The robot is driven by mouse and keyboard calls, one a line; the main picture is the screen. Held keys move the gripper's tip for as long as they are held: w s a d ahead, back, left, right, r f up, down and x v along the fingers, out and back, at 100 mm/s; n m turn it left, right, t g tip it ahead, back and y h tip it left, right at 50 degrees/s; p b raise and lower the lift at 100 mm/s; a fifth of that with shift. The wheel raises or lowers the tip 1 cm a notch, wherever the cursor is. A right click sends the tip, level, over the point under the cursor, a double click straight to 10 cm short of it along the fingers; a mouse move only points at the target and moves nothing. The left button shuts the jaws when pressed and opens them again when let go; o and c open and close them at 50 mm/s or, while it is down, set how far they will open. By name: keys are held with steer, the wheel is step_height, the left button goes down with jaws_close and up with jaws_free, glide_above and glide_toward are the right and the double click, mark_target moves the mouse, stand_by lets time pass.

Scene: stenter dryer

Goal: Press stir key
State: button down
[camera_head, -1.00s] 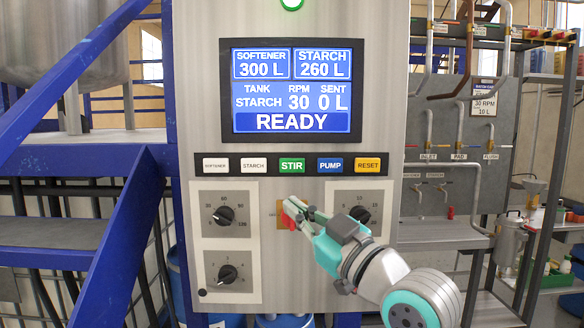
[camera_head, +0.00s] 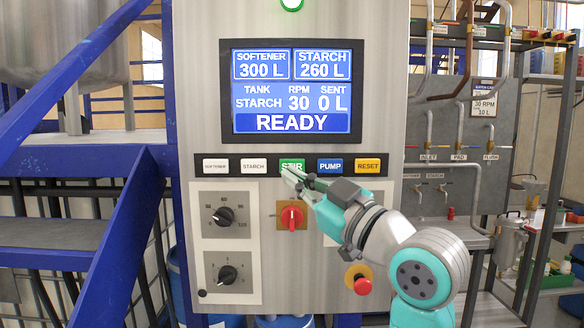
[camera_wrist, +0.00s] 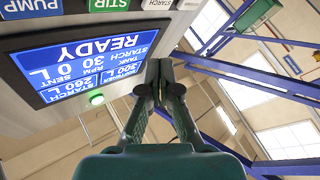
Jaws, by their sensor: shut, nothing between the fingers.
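The green STIR key (camera_head: 292,163) sits in the middle of the black key strip under the screen. My gripper (camera_head: 286,171) is shut and empty, with its tips at the key's lower edge in the head view; whether they touch it I cannot tell. In the wrist view the shut fingertips (camera_wrist: 160,72) point up past the panel's edge, and the STIR key (camera_wrist: 110,4) is cut off at the top. The screen (camera_head: 291,91) reads READY, tank STARCH, RPM 30, SENT 0 L.
SOFTENER (camera_head: 215,165) and STARCH (camera_head: 254,165) keys lie left of STIR; PUMP (camera_head: 330,165) and RESET (camera_head: 368,166) lie right. Below are a red rotary switch (camera_head: 291,217), two black dials and a red stop button (camera_head: 361,281). My arm covers the right-hand dial.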

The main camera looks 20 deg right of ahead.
mark_target(286, 164)
steer(key=w+d, duration=0.2)
steer(key=w, duration=0.5)
steer(key=shift+d, duration=0.25)
steer(key=shift+w+d, duration=0.1)
steer(key=shift+w, duration=0.2)
stand_by(1.1)
steer(key=shift+w, duration=0.2)
steer(key=shift+w+d, duration=0.25)
steer(key=shift+w, duration=0.25)
stand_by(1.1)
steer(key=shift+s, duration=0.1)
steer(key=shift+s+a, duration=0.35)
steer(key=shift+s, duration=0.45)
steer(key=shift+s, duration=0.1)
steer(key=shift+s+a, duration=0.25)
steer(key=shift+s, duration=0.5)
steer(key=shift+s+a, duration=0.3)
steer(key=shift+s, duration=0.45)
steer(key=shift+s+a, duration=0.25)
steer(key=shift+s, duration=0.5)
